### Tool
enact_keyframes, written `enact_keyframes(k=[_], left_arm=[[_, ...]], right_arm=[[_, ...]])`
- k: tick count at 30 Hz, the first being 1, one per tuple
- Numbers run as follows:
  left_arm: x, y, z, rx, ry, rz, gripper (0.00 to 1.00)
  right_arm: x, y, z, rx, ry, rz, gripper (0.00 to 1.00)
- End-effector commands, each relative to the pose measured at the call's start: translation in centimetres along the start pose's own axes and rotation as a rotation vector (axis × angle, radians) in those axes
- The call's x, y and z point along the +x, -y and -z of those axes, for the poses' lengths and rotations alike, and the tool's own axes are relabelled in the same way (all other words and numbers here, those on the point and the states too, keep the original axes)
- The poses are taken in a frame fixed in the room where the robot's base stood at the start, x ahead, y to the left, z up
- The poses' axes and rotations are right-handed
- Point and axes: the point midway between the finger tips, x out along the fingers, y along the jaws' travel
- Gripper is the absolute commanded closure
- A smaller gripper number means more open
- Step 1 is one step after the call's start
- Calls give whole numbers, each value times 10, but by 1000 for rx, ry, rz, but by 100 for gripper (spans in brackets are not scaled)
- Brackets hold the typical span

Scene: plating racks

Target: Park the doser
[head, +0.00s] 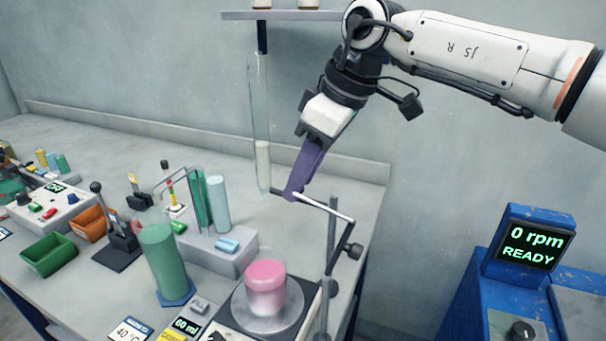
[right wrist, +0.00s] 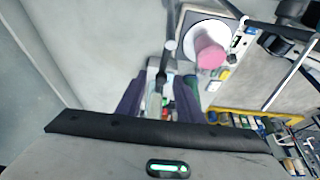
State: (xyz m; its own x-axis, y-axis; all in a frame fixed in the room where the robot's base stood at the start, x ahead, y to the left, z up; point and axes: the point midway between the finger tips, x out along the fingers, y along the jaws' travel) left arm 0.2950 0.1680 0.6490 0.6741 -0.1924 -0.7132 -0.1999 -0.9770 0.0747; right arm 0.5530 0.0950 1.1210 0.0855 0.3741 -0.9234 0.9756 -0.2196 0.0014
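A thin metal swing arm (head: 325,208), probably the doser, reaches from a vertical post (head: 331,245) with a black clamp knob. My right gripper (head: 293,190) has purple fingers pointing down at that handle end. In the right wrist view the fingers (right wrist: 158,92) stand apart, with the dark handle (right wrist: 163,80) between them and gaps visible on both sides. I cannot tell whether either finger touches it. My left gripper is not in view.
A tall glass tube (head: 261,120) hangs from the shelf close behind my gripper. A green cylinder (head: 165,260), a grey rack (head: 215,248) and green and orange bins (head: 48,254) stand left. A blue console (head: 530,245) reads "0 rpm READY".

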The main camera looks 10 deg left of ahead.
Motion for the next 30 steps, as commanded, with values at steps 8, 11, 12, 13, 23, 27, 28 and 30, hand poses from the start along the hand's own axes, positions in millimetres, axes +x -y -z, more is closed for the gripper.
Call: enact_keyframes(k=[8,11,12,13,23,27,28,30], left_arm=[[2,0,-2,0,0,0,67],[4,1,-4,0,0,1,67],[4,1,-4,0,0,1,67],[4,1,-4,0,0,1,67],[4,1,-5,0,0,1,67],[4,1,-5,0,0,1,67],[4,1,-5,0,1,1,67],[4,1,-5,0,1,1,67]], right_arm=[[-19,0,0,0,-1,-2,66],[-40,0,1,1,-3,-2,66],[-48,0,0,1,-2,-3,66],[-54,0,0,0,-2,-3,66],[-100,0,0,1,-1,-1,66],[-104,0,0,0,0,0,66],[-104,0,0,0,0,1,66],[-103,0,0,0,0,0,66]])
